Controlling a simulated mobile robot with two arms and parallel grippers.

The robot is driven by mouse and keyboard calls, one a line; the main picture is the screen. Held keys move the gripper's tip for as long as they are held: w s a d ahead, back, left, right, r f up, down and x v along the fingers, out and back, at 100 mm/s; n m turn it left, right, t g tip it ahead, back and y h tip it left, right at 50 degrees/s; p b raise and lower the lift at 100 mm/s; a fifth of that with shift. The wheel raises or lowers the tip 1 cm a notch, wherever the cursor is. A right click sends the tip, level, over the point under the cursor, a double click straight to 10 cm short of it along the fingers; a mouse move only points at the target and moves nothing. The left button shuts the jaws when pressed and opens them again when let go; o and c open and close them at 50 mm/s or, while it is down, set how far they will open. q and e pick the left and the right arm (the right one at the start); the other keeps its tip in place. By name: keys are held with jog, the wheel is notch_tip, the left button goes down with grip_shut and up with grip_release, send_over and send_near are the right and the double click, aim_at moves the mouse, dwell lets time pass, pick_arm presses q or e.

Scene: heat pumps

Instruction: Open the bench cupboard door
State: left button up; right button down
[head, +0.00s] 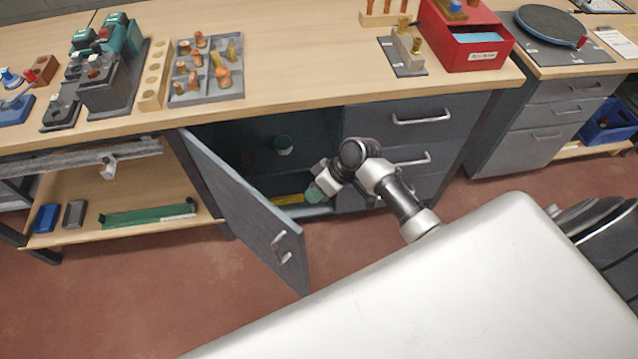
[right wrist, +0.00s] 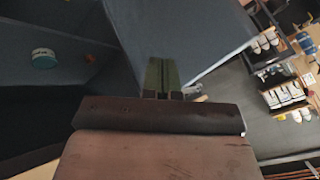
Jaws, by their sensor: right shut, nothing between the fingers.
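The bench cupboard door (head: 245,205) stands wide open in the head view, hinged at its left edge and swung out over the floor. Its metal handle (head: 281,245) is on the outer face near the free edge. The cupboard's dark interior (head: 255,140) shows behind it. My right gripper (head: 315,192) is in front of the cupboard opening, to the right of the door and apart from the handle. In the right wrist view its green fingers (right wrist: 161,75) are together and empty, with the door panel (right wrist: 195,40) beyond them. My left gripper is not in view.
A small round tin (head: 283,145) and a yellow item (head: 288,199) are inside the cupboard. Drawers (head: 405,115) with handles are to the right of the opening. An open shelf (head: 120,190) is at the left. The bench top (head: 300,60) holds racks, fittings and a red box (head: 467,38).

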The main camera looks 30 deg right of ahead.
jog(key=a+f+p, duration=0.1)
jog(key=a+f, duration=0.3)
jog(key=a, duration=0.2)
jog(key=shift+s+a+p, duration=0.25)
jog(key=shift+p, duration=0.15)
